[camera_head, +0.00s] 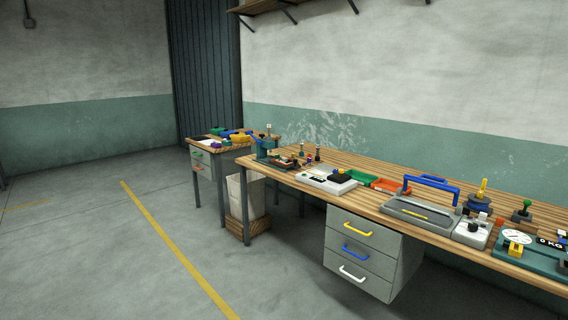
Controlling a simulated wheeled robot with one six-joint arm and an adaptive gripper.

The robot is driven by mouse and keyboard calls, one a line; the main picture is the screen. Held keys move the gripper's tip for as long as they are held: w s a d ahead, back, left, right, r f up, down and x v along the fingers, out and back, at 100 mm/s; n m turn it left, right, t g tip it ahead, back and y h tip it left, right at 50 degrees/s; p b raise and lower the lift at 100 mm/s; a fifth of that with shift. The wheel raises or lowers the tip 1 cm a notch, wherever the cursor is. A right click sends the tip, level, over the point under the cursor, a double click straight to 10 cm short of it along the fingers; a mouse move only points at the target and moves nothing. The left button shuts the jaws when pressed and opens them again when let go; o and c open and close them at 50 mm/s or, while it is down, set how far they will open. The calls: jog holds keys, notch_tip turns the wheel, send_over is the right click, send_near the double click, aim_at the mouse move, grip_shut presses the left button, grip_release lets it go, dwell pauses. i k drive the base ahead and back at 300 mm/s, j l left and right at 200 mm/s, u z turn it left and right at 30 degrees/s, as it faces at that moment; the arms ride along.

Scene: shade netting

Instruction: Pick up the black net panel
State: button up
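I cannot make out the black net panel for certain. A dark flat piece (203,139) lies at the left end of the small far table (229,150); it is too small to tell whether it is netting. A black block-like item (343,175) sits on the right part of a white flat device (318,181) on the long workbench. My gripper is not in view, so its state and place are hidden.
The long wooden workbench (349,199) carries green (360,176) and orange (386,185) trays, a grey blue-handled device (420,212) and a dial scale (517,238). Grey drawers (360,255) hang below. A pale bin (246,196) stands between the tables. The floor at left is clear.

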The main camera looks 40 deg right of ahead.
aim_at(284, 160)
jog(key=i+l+z, duration=0.3)
jog(key=i+z, duration=0.15)
jog(key=i, duration=0.75)
jog(key=i+j+z, duration=0.15)
jog(key=i+z, duration=0.35)
jog(key=i, duration=0.7)
